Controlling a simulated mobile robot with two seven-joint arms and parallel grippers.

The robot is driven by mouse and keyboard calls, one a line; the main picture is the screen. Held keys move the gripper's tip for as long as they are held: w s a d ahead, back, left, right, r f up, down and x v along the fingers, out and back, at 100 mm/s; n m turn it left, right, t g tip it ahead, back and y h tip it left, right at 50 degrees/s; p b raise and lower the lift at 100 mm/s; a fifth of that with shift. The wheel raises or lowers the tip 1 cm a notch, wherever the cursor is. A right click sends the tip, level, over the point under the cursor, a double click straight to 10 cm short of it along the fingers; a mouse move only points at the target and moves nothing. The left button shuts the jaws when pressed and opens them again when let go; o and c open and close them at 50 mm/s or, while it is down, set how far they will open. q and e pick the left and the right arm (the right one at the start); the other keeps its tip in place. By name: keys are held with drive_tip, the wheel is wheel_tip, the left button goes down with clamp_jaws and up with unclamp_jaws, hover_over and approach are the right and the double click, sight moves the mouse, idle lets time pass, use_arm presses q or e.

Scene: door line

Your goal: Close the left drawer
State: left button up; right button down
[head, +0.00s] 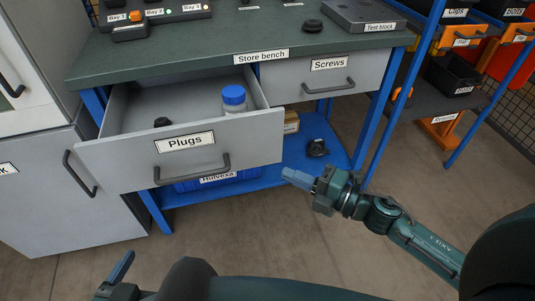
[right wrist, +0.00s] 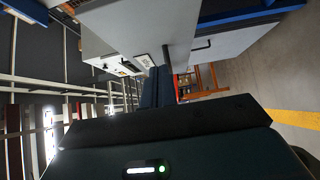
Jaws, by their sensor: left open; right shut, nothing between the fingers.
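The left drawer (head: 105,154), labelled Plugs, is pulled out from under the store bench. Its dark bar handle (head: 192,173) is on the grey front. A bottle with a blue cap (head: 234,99) and a small dark item (head: 161,122) are inside it. My right gripper (head: 297,177) is shut and empty, just right of and below the drawer front's right end; I see no clear contact. Its fingers also show in the right wrist view (right wrist: 158,86). My left gripper (head: 120,272) is open at the lower left, below the drawer and apart from it; it is partly cut off.
The right drawer (head: 315,76), labelled Screws, is shut. The store bench (head: 180,57) has blue legs and a blue lower shelf (head: 275,155) holding several items. A grey cabinet (head: 70,210) stands close on the left. A rack with bins (head: 455,75) stands on the right. The floor in front is clear.

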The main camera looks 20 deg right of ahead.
sight(253, 148)
drive_tip(key=w+a, duration=0.1)
drive_tip(key=w, duration=0.1)
drive_tip(key=w+a, duration=0.1)
drive_tip(key=w, duration=0.2)
drive_tip(key=w+a, duration=0.2)
drive_tip(key=shift+w, duration=0.15)
use_arm(q)
drive_tip(key=shift+w+f, duration=0.1)
drive_tip(key=shift+f, duration=0.1)
use_arm(e)
drive_tip(key=shift+w, duration=0.3)
drive_tip(key=shift+w, duration=0.15)
